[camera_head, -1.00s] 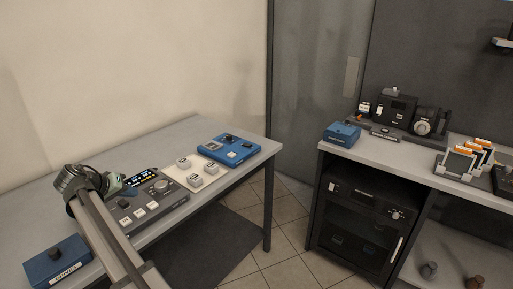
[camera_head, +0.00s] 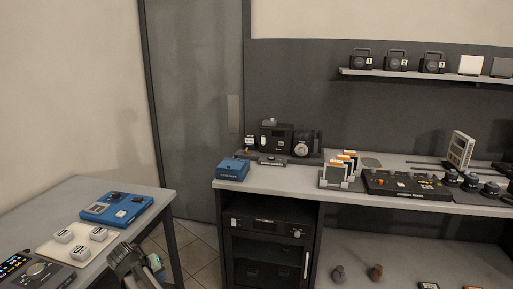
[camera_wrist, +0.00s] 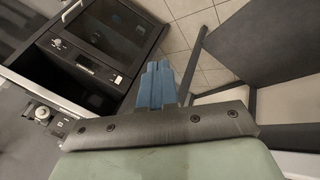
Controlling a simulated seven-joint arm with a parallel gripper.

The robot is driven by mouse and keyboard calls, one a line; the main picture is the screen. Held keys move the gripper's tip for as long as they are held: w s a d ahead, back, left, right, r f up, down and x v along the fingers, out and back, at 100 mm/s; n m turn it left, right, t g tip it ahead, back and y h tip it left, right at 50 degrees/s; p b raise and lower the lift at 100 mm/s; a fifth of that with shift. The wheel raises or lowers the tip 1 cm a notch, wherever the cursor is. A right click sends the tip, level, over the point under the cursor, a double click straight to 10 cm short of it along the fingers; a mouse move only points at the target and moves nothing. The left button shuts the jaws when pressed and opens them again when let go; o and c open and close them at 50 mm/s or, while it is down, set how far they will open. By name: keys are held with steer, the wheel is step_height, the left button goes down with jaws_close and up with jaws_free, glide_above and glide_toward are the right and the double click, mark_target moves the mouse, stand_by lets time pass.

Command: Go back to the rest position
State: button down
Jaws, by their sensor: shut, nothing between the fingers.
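My gripper (camera_wrist: 157,85) shows in the wrist view with its blue fingers together, shut and empty. Beyond the fingers are tiled floor and the front of a black cabinet. In the head view my wrist is at the bottom, just right of the left table's corner; the fingers are mostly hidden there. No object touches the gripper.
The left table (camera_head: 50,200) holds a blue box (camera_head: 117,208), several small white blocks on a pale mat, and a dark control panel (camera_head: 36,272). The right bench (camera_head: 280,180) carries devices above a black cabinet (camera_head: 265,240). Tiled floor (camera_head: 200,262) lies between.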

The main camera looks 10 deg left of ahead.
steer(key=w+d+f+m+g, duration=0.1)
steer(key=w+d+f, duration=0.25)
steer(key=d, duration=0.85)
steer(key=w+d+f+m+g, duration=0.1)
steer(key=w+d+f, duration=0.3)
steer(key=d, duration=0.7)
steer(key=w+d+f+m+g, duration=0.15)
steer(key=d+f, duration=0.35)
steer(key=d, duration=0.7)
steer(key=s+d+f+m+g+y, duration=0.15)
steer(key=s+d+f, duration=0.3)
steer(key=d, duration=1.05)
steer(key=s+d+f+m+g, duration=0.1)
steer(key=s+d+f+m, duration=0.35)
steer(key=d, duration=1.05)
steer(key=s+f+g, duration=0.2)
steer(key=s+f, duration=0.4)
steer(key=s, duration=0.4)
steer(key=s+f+g, duration=0.2)
steer(key=s+f, duration=0.4)
steer(key=s, duration=0.4)
steer(key=s+f+n+g, duration=0.1)
steer(key=s+f+g, duration=0.1)
steer(key=s+f, duration=0.4)
steer(key=s, duration=0.5)
steer(key=shift+a+f+g, duration=0.25)
steer(key=shift+f+g, duration=0.05)
steer(key=shift+g, duration=0.1)
